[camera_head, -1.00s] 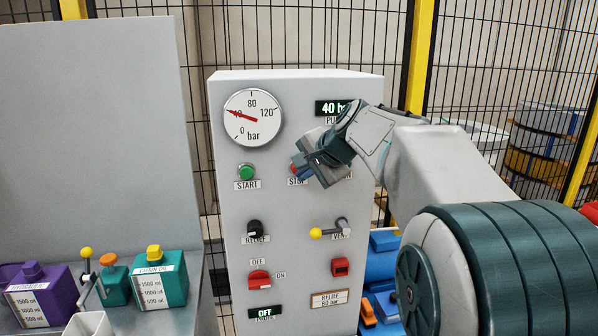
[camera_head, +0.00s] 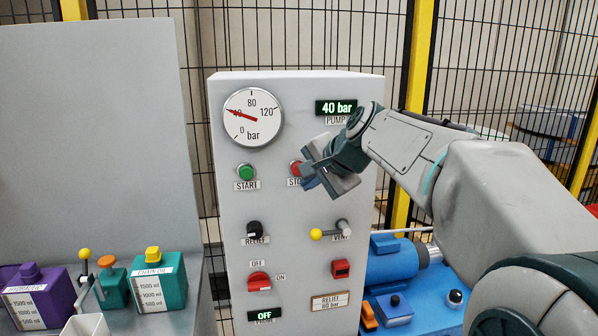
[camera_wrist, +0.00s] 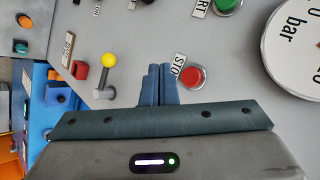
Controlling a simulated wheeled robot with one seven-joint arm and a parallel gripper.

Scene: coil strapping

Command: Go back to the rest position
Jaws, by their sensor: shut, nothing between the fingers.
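My gripper (camera_head: 312,178) is in front of the grey control panel (camera_head: 300,105), beside the red STOP button (camera_head: 296,168). In the wrist view the two fingers (camera_wrist: 158,84) are together and empty, and the red button (camera_wrist: 192,77) is just to their right. From this view I cannot tell the exact gap between fingertips and panel. The gripper partly covers the STOP label in the head view.
The panel carries a gauge (camera_head: 253,117), a "40 bar" display (camera_head: 336,107), a green START button (camera_head: 246,172) and a yellow-tipped vent lever (camera_head: 329,232). A blue pump (camera_head: 392,262) stands at right. Bottles, such as the teal one (camera_head: 160,285), stand at left.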

